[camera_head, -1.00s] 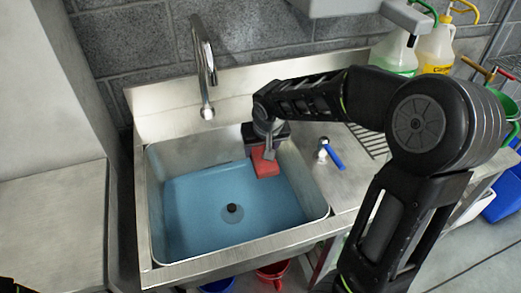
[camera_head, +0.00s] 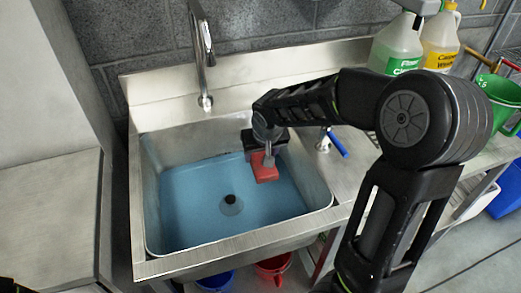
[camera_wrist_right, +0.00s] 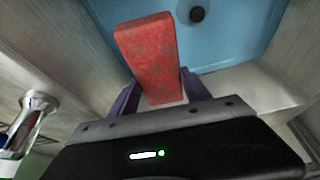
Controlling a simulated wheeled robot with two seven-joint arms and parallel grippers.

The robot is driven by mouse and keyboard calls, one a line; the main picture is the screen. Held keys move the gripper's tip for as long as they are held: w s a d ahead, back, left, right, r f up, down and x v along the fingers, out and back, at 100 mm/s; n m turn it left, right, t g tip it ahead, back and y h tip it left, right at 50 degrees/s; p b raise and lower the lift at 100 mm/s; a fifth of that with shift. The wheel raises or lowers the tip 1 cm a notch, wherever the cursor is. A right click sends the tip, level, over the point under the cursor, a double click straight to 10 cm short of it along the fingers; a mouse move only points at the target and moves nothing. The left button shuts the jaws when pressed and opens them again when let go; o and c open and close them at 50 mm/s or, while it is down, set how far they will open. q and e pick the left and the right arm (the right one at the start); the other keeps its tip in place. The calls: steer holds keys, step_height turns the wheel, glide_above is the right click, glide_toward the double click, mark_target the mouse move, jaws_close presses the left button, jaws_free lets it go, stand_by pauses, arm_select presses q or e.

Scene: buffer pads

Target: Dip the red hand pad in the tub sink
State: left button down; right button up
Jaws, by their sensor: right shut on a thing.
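The red hand pad (camera_head: 264,168) is held by my right gripper (camera_head: 268,155) over the back right part of the tub sink (camera_head: 325,211). In the right wrist view the red pad (camera_wrist_right: 150,52) sits between the two fingers of my right gripper (camera_wrist_right: 158,88), which are shut on it. Blue liquid (camera_head: 195,205) covers the sink floor, with a dark drain piece (camera_head: 230,199) in it. I cannot tell whether the pad touches the liquid. My left gripper is not in view.
A tall faucet (camera_head: 203,55) stands behind the sink. A blue-handled tool (camera_head: 336,145) lies on the right counter. A green-labelled jug (camera_head: 397,45) and a yellow jug (camera_head: 440,40) stand at the back right. Red (camera_head: 273,268) and blue buckets are below.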

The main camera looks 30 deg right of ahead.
step_height(320, 180, down, 16)
steer(key=b, duration=1)
steer(key=shift+b, duration=0.4)
stand_by(3.7)
step_height(320, 180, up, 27)
steer(key=p, duration=1.9)
steer(key=shift+r, duration=0.15)
